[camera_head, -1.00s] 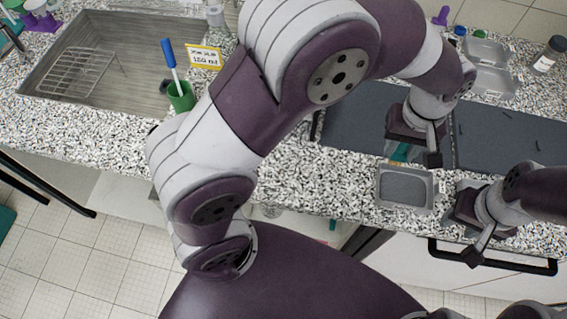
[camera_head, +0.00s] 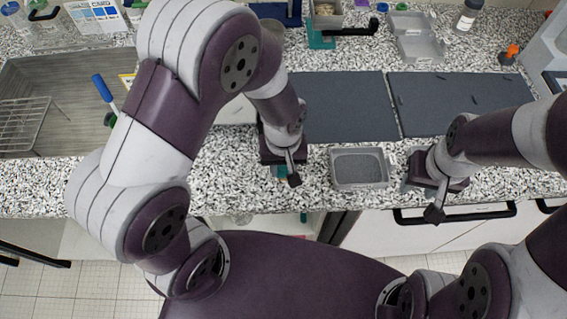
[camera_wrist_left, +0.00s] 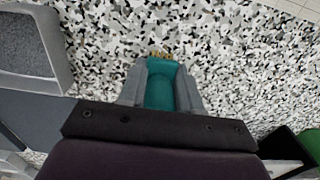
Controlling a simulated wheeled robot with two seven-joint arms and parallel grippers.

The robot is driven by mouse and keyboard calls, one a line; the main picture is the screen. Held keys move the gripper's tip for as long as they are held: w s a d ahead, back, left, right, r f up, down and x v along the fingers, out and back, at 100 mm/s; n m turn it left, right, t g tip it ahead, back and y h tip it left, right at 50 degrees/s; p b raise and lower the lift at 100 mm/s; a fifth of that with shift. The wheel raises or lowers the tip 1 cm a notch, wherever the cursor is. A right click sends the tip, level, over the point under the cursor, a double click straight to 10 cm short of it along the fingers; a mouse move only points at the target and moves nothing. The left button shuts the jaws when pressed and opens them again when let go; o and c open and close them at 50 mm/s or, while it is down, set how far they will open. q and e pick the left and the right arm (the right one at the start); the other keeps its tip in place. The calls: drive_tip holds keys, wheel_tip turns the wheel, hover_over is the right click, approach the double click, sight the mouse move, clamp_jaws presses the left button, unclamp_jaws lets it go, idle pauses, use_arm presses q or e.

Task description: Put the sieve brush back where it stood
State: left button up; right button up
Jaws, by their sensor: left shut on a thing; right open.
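The sieve brush, with a teal handle (camera_wrist_left: 160,92) and a small tan bristle end, is in the left wrist view. My left gripper (camera_head: 287,174) is shut on it, and it points at the speckled counter; I cannot tell whether it touches. In the head view, only a bit of teal (camera_head: 280,172) shows beside the jaws. That gripper is left of a grey tray with dark grains (camera_head: 359,168). My right gripper (camera_head: 433,200) is open and empty, right of that tray at the counter's front edge.
Dark mats (camera_head: 343,105) lie behind the tray. The speckled counter (camera_head: 222,165) left of my left gripper is clear.

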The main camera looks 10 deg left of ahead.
use_arm(q)
drive_tip(key=shift+f, duration=0.1)
drive_tip(key=o, duration=1)
drive_tip(key=shift+o, duration=0.2)
wheel_tip(320, 180, up, 12)
drive_tip(key=shift+f, duration=0.1)
drive_tip(key=s+a+f+m+t, duration=0.1)
drive_tip(key=s+a+m, duration=0.2)
drive_tip(key=a, duration=0.6)
drive_tip(key=shift+f, duration=0.25)
drive_tip(key=shift+w, duration=0.1)
